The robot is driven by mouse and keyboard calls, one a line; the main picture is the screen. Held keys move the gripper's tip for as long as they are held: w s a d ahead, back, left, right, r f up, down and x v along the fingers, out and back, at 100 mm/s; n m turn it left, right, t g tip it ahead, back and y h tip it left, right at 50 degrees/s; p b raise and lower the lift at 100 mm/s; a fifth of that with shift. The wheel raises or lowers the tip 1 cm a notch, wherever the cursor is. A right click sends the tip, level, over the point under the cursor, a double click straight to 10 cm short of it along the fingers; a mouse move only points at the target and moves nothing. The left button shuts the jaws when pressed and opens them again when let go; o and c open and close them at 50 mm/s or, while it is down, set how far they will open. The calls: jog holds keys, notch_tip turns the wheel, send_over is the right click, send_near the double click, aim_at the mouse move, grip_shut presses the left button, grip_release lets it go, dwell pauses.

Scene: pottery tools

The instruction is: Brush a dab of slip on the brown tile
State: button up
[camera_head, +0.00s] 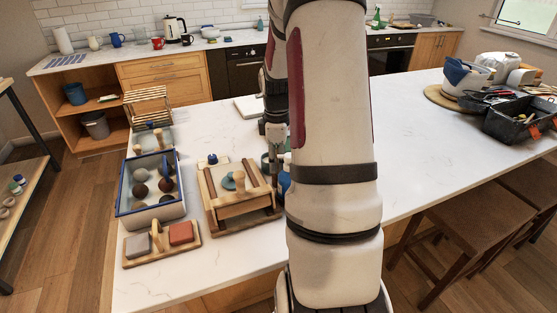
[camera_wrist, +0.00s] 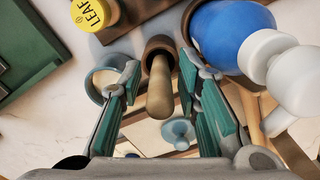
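A reddish-brown tile (camera_head: 181,233) lies at the right end of a small wooden board (camera_head: 163,249) at the table's near left, beside a grey tile (camera_head: 139,244). In the wrist view, a wooden handle (camera_wrist: 160,95) rises from a dark brown round holder (camera_wrist: 157,45). It may be the brush; no bristles show. My gripper (camera_wrist: 160,78) is open, with its green-padded fingers on either side of the handle and gaps visible on both sides. In the head view, my arm hides most of my gripper (camera_head: 273,160). I cannot tell which vessel holds the slip.
A blue bottle (camera_wrist: 228,35) with a white top stands close right of my fingers. A yellow-lidded jar (camera_wrist: 95,12) and a blue-grey ring (camera_wrist: 97,84) are at left. The table's right middle is clear.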

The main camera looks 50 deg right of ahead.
jog(key=shift+r, duration=0.15)
notch_tip(320, 180, up, 12)
jog(key=shift+w+a+f, duration=0.1)
jog(key=shift+a+f, duration=0.05)
dwell(0.5)
jog(key=a+r+m+t, duration=0.1)
jog(key=a+r, duration=0.2)
jog(key=a, duration=0.4)
jog(key=s+a+r+m+t+h, duration=0.1)
jog(key=a+r, duration=0.2)
jog(key=a, duration=0.3)
jog(key=a+r+m+t, duration=0.1)
jog(key=a+r, duration=0.3)
jog(key=a, duration=0.3)
jog(key=s+a+m+t+y, duration=0.1)
jog(key=s+a+m+t, duration=0.1)
jog(key=s+a, duration=0.8)
jog(key=a+m, duration=0.1)
jog(key=a, duration=0.2)
jog(key=shift+a+t, duration=0.3)
jog(key=shift+a, duration=0.1)
